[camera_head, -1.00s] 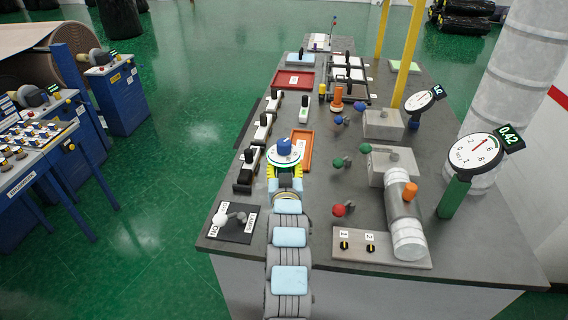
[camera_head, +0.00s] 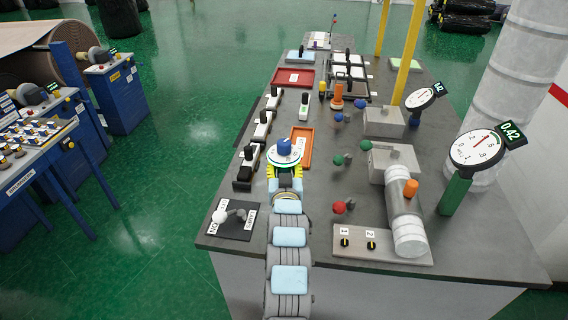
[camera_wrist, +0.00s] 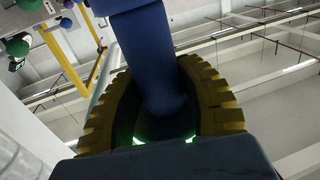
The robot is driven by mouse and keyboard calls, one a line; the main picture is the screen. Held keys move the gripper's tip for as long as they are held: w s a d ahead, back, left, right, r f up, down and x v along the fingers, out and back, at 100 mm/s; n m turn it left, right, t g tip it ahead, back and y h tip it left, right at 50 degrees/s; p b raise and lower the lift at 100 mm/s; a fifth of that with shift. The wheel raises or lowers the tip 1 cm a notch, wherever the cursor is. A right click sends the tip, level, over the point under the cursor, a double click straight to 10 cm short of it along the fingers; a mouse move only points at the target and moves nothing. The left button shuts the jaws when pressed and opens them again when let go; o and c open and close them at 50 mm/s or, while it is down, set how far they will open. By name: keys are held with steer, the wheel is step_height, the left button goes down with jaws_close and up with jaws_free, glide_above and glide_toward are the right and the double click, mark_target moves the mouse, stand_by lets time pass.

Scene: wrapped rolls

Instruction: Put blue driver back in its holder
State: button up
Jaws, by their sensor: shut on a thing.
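My gripper (camera_head: 284,172) is over the near left part of the grey bench, with yellow ridged fingers. A blue driver (camera_head: 284,146) shows at its end, above a pale disc that I cannot identify surely. In the wrist view the blue driver (camera_wrist: 150,60) stands as a thick blue shaft between the two curved fingers (camera_wrist: 150,115), which are shut on it. Its lower end is in shadow. I cannot tell which item is the driver's holder. An orange upright tool (camera_head: 338,97) and a small yellow one (camera_head: 322,90) stand farther back, by a rack (camera_head: 350,72).
An orange tray (camera_head: 302,147) lies just beyond my gripper, and a red tray (camera_head: 294,80) farther back. Black switches (camera_head: 262,125) line the left edge. A lever plate (camera_head: 232,220) is at the near left. Coloured knobs, a pipe (camera_head: 405,215) and gauges (camera_head: 478,150) crowd the right.

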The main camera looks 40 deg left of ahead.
steer(key=shift+f+b, duration=0.3)
steer(key=shift+f, duration=0.1)
steer(key=o, duration=1.2)
steer(key=shift+c, duration=0.2)
steer(key=shift+f, duration=0.1)
